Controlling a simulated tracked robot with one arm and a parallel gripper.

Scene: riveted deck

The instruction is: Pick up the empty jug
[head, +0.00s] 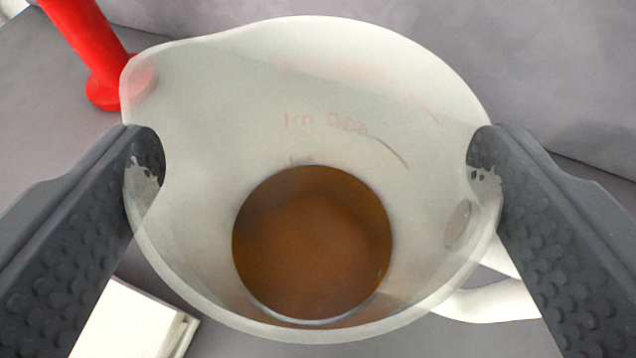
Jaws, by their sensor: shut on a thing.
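A translucent white measuring jug (230,110) fills the middle of the head view, seen from above into its open mouth. Faint red measuring marks show through its wall. Its spout points to the upper left and its white handle (490,303) sticks out at the lower right. The jug is not empty: a brown content (312,243) covers its bottom. My gripper (315,165) is shut on the jug, with one dark studded finger pressed on its left side and the other on its right side. I cannot tell whether the jug's base touches the surface below.
A red object (92,45) with a round foot stands at the upper left, partly behind the jug's spout. A white flat-sided object (130,322) lies at the lower left, near the left finger. The grey surface (40,120) shows bare at the left.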

